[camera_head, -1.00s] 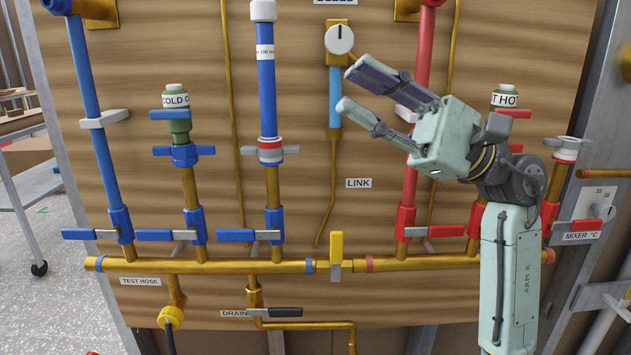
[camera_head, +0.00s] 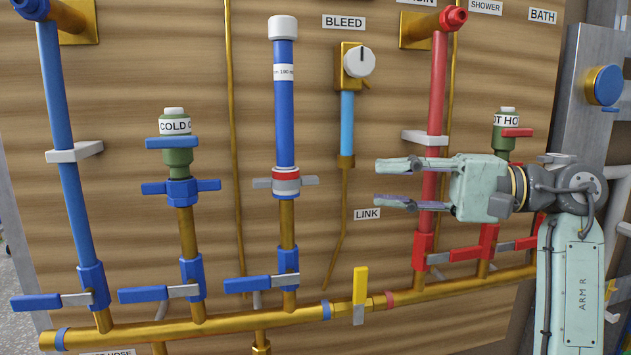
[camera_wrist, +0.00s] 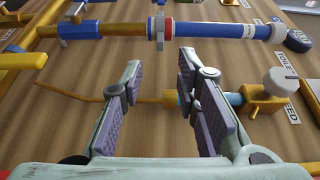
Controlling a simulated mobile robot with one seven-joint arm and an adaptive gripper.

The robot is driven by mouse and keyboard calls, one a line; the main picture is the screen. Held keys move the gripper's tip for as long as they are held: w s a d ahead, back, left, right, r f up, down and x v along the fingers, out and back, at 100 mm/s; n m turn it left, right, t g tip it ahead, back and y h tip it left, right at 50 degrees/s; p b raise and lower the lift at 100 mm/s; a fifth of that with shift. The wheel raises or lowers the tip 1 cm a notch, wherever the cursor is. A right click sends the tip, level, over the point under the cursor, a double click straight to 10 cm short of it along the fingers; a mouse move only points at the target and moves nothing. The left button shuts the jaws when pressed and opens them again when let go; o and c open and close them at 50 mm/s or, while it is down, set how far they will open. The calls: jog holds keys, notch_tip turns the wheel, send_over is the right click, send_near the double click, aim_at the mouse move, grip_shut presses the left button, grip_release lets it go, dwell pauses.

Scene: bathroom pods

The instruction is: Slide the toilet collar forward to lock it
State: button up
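The bleed valve (camera_head: 357,62) with its light-blue tube and thin brass pipe stands between my gripper and the collar. The red riser (camera_head: 437,100) passes behind my gripper. A brass manifold (camera_head: 240,322) with blue, red and yellow levers runs below.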

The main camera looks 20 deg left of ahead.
aim_at(318, 181)
jog(key=a, duration=0.3)
jog(key=s+a, duration=0.1)
jog(key=a, duration=0.2)
jog(key=s+a, duration=0.1)
jog(key=a, duration=0.2)
jog(key=shift+a+p, duration=0.25)
jog(key=shift+p, duration=0.05)
grip_shut()
dwell(0.4)
